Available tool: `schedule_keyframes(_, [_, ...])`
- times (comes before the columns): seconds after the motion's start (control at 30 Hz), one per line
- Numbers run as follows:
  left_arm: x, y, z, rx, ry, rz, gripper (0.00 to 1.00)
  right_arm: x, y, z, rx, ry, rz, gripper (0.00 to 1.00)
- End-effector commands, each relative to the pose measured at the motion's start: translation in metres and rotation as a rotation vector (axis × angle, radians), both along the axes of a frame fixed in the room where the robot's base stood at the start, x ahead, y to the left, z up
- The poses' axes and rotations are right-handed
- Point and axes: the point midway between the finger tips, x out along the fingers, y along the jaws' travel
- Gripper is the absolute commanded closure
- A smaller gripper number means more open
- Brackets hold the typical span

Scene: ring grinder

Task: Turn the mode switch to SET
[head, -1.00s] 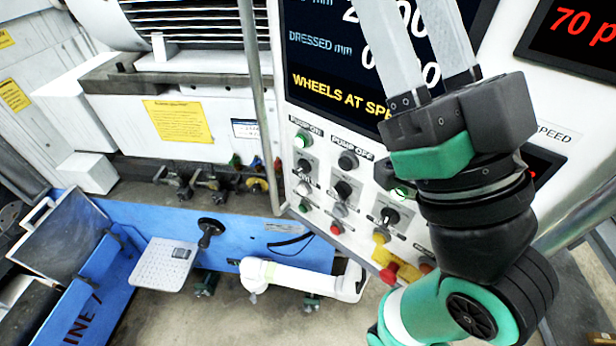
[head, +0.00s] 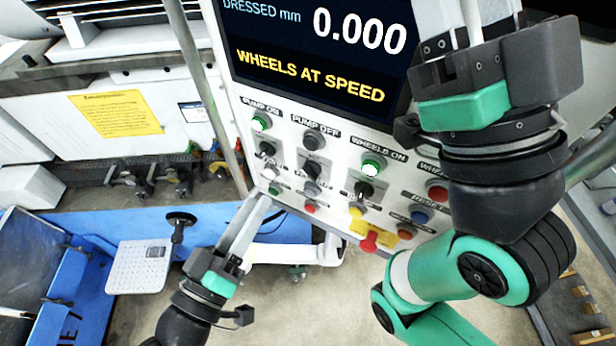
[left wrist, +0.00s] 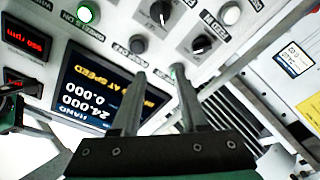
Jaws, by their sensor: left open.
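The control panel (head: 335,150) carries black rotary switches: a left one (head: 267,150), a middle one (head: 312,170) and a right one (head: 365,190). Their small labels are too blurred to tell which is the mode switch. My left gripper (head: 262,205) is open and empty at the panel's lower left edge in the head view. Its two parted fingers (left wrist: 158,85) show in the left wrist view, with two rotary switches (left wrist: 200,45) (left wrist: 161,12) beyond them. My right gripper (head: 480,15) is large in front of the panel's right side; its fingers stand apart, their tips cut off above.
The display (head: 315,50) reads WHEELS AT SPEED. Lit green buttons (head: 372,167), a red button (head: 437,190) and a red-and-yellow control (head: 370,240) crowd the panel. A grey post (head: 205,85) stands left of it. The blue machine base (head: 95,230) lies lower left.

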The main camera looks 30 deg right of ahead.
Motion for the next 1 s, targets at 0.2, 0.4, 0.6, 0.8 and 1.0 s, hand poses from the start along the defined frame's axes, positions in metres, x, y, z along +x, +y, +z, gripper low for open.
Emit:
schedule_keyframes(0.2, [-0.022,-0.019,-0.048,-0.044,0.152,-0.091,0.56,0.000,0.000,0.001,0.000,0.000,0.000,0.50])
schedule_keyframes(0.4, [-0.015,-0.028,-0.052,-0.042,0.146,-0.092,0.56,0.000,0.000,-0.014,0.000,0.000,0.000,0.50])
schedule_keyframes(0.6, [0.008,-0.061,-0.056,-0.042,0.142,-0.093,0.56,0.000,0.000,-0.053,0.000,0.001,0.000,0.50])
schedule_keyframes(0.8, [0.033,-0.095,-0.045,-0.041,0.150,-0.090,0.56,0.000,0.000,-0.042,0.000,-0.001,0.000,0.50])
schedule_keyframes(1.0, [0.046,-0.111,-0.045,-0.042,0.148,-0.088,0.56,0.000,0.000,-0.041,0.000,0.000,0.000,0.50])
